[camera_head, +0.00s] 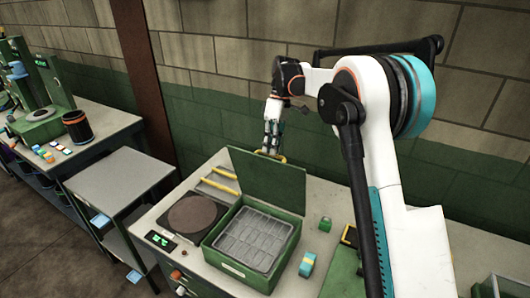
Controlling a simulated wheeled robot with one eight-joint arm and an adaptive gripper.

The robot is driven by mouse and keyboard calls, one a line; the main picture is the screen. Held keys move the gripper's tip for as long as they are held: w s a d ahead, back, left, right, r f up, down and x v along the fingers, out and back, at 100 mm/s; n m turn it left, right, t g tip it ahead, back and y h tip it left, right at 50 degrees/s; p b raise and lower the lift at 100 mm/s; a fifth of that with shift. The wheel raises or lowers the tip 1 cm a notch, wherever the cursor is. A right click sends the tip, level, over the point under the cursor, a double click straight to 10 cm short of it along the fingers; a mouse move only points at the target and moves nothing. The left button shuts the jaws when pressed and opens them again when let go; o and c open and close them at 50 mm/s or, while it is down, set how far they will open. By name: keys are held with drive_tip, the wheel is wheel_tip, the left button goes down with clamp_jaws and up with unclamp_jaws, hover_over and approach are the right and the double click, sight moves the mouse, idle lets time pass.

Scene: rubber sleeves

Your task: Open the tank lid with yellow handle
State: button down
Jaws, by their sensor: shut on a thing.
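The green tank (210,246) stands on the workbench, with a grey ribbed tray (254,240) inside it. Its green lid (268,183) is raised and tilted back, so the inside of the tank shows. The yellow handle (281,158) sits at the lid's upper edge. My gripper (270,150) points down at that handle and is shut on it. The fingertips are small in this view, and their exact contact with the handle is hard to make out.
A dark round plate (192,217) and a green digital display (160,240) are left of the tank. A teal and yellow block (307,264) and a small green block (325,224) lie to its right. The brick wall (220,90) is close behind.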

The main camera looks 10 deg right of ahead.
drive_tip(key=shift+g+y, duration=0.3)
drive_tip(key=shift+g, duration=0.1)
drive_tip(key=shift+w+d+f, duration=0.6)
drive_tip(key=shift+w+d, duration=0.15)
drive_tip(key=shift+d, duration=0.05)
drive_tip(key=shift+w+d+f, duration=0.6)
drive_tip(key=shift+w+d, duration=0.15)
drive_tip(key=c, duration=1.8)
unclamp_jaws()
drive_tip(key=shift+o, duration=0.7)
drive_tip(key=shift+w+d+f, duration=0.2)
drive_tip(key=shift+w, duration=0.2)
drive_tip(key=shift+w+d+f, duration=0.15)
drive_tip(key=shift+w, duration=0.2)
drive_tip(key=v, duration=1.2)
drive_tip(key=shift+s+a+r, duration=0.25)
drive_tip(key=shift+a+r, duration=0.05)
